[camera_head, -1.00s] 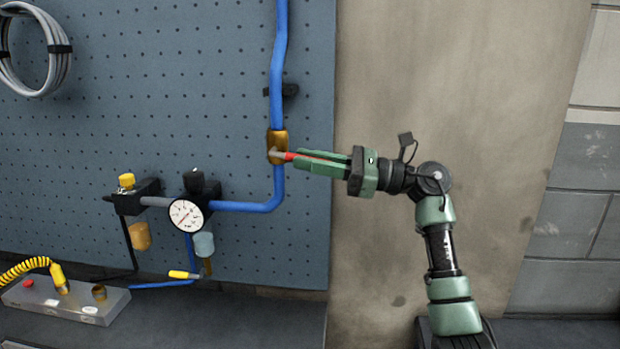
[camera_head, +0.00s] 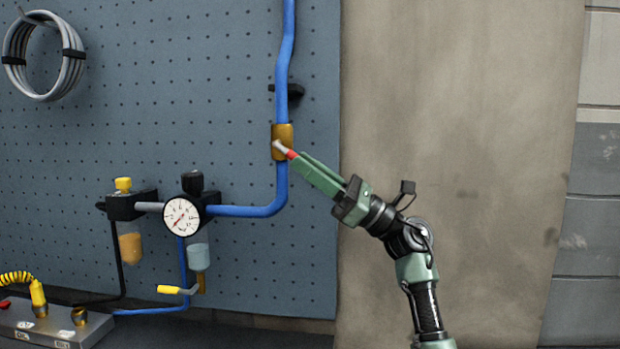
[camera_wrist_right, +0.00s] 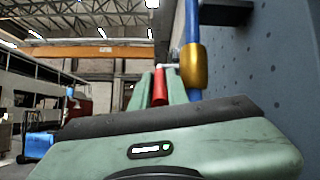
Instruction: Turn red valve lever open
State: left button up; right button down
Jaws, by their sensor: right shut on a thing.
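The red valve lever (camera_head: 291,154) joins a brass valve body (camera_head: 283,136) on the vertical blue pipe (camera_head: 284,100). The lever points down and to the right from the valve. My right gripper (camera_head: 305,167) is shut on the lever, its green fingers lying along it and hiding most of its red part. In the right wrist view the red lever (camera_wrist_right: 160,88) shows between the fingers, with the brass valve (camera_wrist_right: 194,66) just beyond. My left gripper is not in view.
A pressure gauge (camera_head: 182,217) and filter bowls hang to the lower left on the blue pegboard (camera_head: 230,60). A coiled grey hose (camera_head: 45,55) hangs upper left. A grey manifold box (camera_head: 50,328) sits lower left. The bare wall on the right is clear.

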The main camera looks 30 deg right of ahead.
jog(key=shift+f, duration=0.2)
jog(key=c, duration=1.4)
grip_release()
jog(key=shift+r, duration=0.1)
jog(key=shift+b+v, duration=1.45)
jog(key=shift+v, duration=2.45)
